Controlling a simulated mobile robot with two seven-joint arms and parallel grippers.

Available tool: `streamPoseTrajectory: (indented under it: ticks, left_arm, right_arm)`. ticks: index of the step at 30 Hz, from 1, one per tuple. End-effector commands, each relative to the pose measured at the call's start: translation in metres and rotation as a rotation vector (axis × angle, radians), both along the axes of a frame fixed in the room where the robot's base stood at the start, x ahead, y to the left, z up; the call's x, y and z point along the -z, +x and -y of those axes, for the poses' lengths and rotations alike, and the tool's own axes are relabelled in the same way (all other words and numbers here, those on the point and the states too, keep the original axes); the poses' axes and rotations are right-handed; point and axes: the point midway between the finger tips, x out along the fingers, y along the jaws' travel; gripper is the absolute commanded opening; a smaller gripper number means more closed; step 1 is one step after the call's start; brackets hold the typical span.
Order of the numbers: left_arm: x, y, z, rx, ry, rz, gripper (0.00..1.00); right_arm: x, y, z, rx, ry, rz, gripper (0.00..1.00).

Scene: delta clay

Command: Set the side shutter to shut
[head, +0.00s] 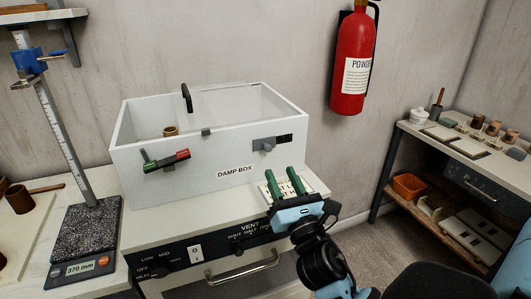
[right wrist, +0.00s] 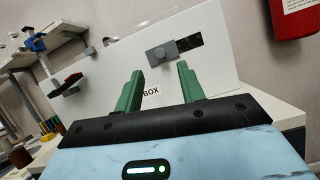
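A white damp box (head: 150,185) stands on the bench. On the right of its front face is a grey sliding plate with a round knob (head: 264,144), which looks like the side shutter. A black slotted strip (head: 285,139) shows uncovered to its right. The right wrist view shows the same grey plate (right wrist: 161,52) and dark strip (right wrist: 189,43). My right gripper (head: 284,172) has its green fingers apart, with nothing between them. It is in front of and below the plate, not touching it. My left gripper is out of view.
A red-and-green lever (head: 166,159) sits on the box front at left. Below the box is a black control panel (head: 220,243) with a vent scale and a metal handle (head: 243,267). A height gauge (head: 55,120) stands left. A fire extinguisher (head: 353,62) hangs at right.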

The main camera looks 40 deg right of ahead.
Motion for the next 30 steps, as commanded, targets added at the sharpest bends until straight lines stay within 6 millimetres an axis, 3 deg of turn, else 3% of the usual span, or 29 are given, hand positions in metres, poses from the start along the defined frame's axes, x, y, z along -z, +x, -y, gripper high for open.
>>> streamPoseTrajectory:
  ticks: [15,27,30]
  left_arm:
    - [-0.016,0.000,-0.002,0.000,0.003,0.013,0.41]
    - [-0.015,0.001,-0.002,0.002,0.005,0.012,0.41]
    - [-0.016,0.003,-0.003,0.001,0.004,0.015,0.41]
  right_arm:
    - [-0.027,0.060,0.015,-0.001,0.003,0.003,0.39]
    - [-0.029,0.067,0.016,-0.001,0.003,0.000,0.39]
    - [-0.028,0.067,0.016,-0.001,0.003,0.000,0.29]
